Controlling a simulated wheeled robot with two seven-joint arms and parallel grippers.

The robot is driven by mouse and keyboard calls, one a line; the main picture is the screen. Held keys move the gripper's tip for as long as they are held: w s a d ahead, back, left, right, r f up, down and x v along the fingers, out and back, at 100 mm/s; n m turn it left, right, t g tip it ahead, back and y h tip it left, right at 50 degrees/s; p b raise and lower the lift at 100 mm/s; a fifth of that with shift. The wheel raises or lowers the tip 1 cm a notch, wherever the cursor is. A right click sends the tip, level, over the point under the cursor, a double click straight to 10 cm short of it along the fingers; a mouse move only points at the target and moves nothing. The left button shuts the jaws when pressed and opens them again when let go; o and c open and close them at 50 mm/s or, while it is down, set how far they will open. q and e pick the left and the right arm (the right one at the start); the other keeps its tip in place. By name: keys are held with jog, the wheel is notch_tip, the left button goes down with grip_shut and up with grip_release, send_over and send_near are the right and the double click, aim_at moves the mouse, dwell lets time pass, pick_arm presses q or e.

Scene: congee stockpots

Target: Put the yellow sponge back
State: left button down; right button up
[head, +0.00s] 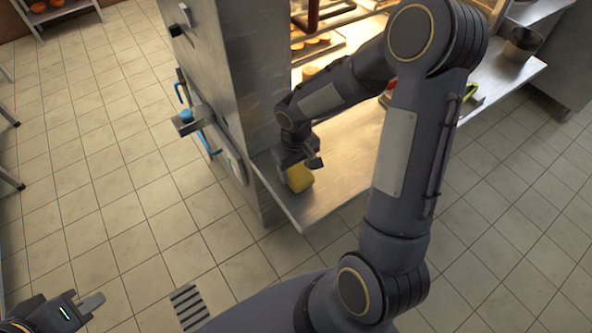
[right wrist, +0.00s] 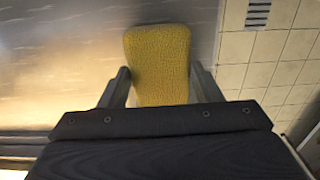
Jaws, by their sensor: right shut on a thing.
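The yellow sponge (head: 300,178) is at the left end of the steel counter (head: 345,165), near its front corner, in the head view. My right gripper (head: 302,163) is over it and shut on it. In the right wrist view the sponge (right wrist: 158,62) sits between the two fingers of my right gripper (right wrist: 160,88), with the counter surface beyond it. I cannot tell whether the sponge touches the counter. My left gripper (head: 85,309) is at the lower left over the floor, only partly in view; its opening is unclear.
A tall steel cabinet (head: 235,80) with blue handles stands left of the counter. Lit shelves with orange food (head: 318,45) are behind. A dark pot (head: 522,44) stands at the far right. A floor drain (head: 188,305) lies in the open tiled floor.

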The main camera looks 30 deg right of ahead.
jog(key=shift+f, duration=0.5)
jog(key=shift+f, duration=0.2)
jog(key=o, duration=1.1)
jog(key=shift+r, duration=0.1)
jog(key=shift+r, duration=0.1)
